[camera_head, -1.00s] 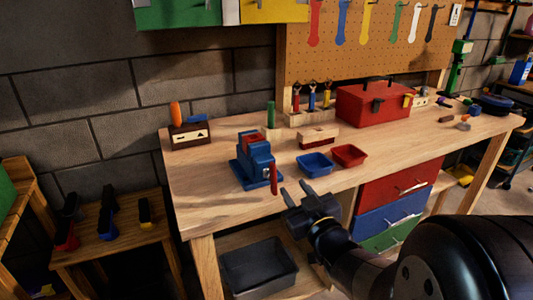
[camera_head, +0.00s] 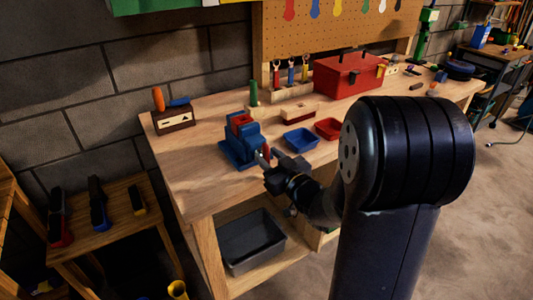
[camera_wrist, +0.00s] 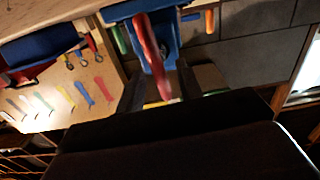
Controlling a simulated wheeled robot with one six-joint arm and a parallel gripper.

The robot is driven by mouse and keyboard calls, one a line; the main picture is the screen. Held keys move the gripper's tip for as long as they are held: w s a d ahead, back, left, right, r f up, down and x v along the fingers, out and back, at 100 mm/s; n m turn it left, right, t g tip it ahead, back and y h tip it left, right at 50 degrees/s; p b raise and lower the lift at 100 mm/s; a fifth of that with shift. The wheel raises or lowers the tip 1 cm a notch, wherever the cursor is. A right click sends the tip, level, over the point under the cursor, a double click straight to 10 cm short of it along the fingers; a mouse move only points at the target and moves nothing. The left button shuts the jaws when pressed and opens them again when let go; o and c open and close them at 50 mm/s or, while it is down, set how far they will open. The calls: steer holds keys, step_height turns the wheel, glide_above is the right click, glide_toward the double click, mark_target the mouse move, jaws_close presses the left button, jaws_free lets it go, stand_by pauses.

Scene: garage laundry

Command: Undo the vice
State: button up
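The blue vice (camera_head: 238,148) stands at the front edge of the wooden workbench, with a red piece (camera_head: 240,120) at its top. Its red handle bar (camera_head: 266,153) hangs at the front, facing my gripper. In the wrist view the handle (camera_wrist: 150,55) slants down from the blue vice body (camera_wrist: 165,35) and lies between my two dark fingers. My gripper (camera_head: 267,157) is open around the handle, with a gap beside it in the wrist view. I cannot tell whether either finger touches it.
Blue (camera_head: 300,140) and red (camera_head: 328,128) trays sit right of the vice. A red toolbox (camera_head: 348,76) stands behind them. A tool block (camera_head: 173,118) is at the bench's left. A grey bin (camera_head: 252,242) sits on the lower shelf. Open floor lies to the right.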

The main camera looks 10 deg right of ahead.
steer(key=shift+x, duration=0.9)
steer(key=shift+c, duration=0.2)
jaws_close()
